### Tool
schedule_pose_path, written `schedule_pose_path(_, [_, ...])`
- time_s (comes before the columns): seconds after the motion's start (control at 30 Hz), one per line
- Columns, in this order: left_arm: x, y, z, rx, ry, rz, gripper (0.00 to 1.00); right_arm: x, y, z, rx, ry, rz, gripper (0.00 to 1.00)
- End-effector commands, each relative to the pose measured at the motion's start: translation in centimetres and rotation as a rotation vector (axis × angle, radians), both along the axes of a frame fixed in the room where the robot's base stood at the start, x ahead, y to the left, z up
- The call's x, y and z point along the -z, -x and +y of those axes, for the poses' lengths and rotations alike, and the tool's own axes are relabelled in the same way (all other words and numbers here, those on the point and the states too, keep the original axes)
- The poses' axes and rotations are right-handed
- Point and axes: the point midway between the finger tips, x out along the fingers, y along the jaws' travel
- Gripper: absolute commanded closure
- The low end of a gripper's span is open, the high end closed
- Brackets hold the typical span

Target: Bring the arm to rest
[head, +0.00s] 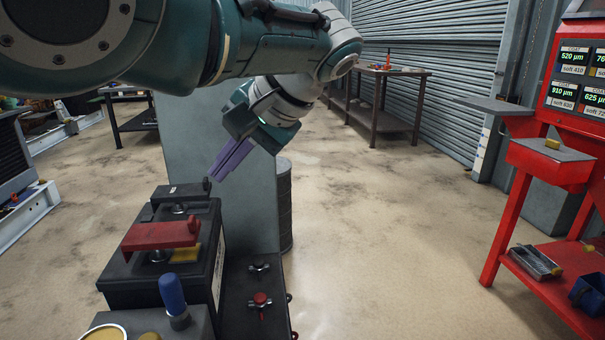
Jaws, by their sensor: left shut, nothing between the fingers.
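My left arm comes in from the upper left, reaches across the top of the head view and bends down. My left gripper (219,176) has purple fingers that lie together, pointing down and left. It is shut and empty, just above and right of the black battery (156,288). The fingertips look close to the battery's small black terminal cover (180,191); whether they touch I cannot tell. My right gripper is not in view.
A red clamp piece (161,234) lies on the battery, with a blue-handled tool (173,297) in front. A grey panel (206,140) and a dark drum (285,205) stand behind. A red cart (517,215) stands at right. The middle floor is clear.

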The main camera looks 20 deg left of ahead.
Motion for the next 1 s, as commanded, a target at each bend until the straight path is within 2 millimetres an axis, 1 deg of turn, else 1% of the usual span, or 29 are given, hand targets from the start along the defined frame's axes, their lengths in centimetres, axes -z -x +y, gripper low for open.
schedule_pose_path(0.03, [0.5,-0.3,-1.5,0.004,0.002,-0.005,1.0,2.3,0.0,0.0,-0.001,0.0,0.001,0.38])
schedule_pose_path(0.07, [0.2,-0.4,-2.3,0.005,0.002,-0.005,1.0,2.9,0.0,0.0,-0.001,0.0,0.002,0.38])
schedule_pose_path(0.1, [0.2,-0.4,-2.4,-0.001,0.001,-0.004,1.0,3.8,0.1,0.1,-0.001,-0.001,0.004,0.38])
schedule_pose_path(0.2, [-0.2,-0.5,-3.0,-0.001,0.001,-0.004,1.0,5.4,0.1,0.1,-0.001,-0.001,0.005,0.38])
schedule_pose_path(0.3, [-0.6,-0.5,-3.5,-0.001,0.001,-0.004,1.0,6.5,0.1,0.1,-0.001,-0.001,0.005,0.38])
schedule_pose_path(0.4, [-1.0,-0.5,-3.9,0.0,0.001,-0.003,1.0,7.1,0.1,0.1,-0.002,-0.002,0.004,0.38])
schedule_pose_path(0.53, [-1.4,-0.4,-4.1,0.0,0.0,0.0,1.0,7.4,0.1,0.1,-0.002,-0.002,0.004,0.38])
schedule_pose_path(0.67, [-1.3,-0.4,-4.3,0.008,0.009,0.004,1.0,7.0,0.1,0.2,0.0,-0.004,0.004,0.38])
schedule_pose_path(0.77, [0.0,-0.5,-5.2,0.044,0.052,0.017,1.0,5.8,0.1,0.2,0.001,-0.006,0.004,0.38])
schedule_pose_path(0.87, [2.5,-0.1,-6.8,0.109,0.14,0.036,1.0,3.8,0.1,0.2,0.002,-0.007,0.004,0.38])
schedule_pose_path(0.9, [3.8,0.3,-7.6,0.136,0.183,0.044,1.0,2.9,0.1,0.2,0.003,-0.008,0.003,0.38])
schedule_pose_path(0.97, [5.5,1.2,-8.7,0.175,0.251,0.052,1.0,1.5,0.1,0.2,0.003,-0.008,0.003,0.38])
schedule_pose_path(1.0, [6.6,2.1,-9.3,0.197,0.295,0.054,1.0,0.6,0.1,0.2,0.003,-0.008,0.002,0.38])
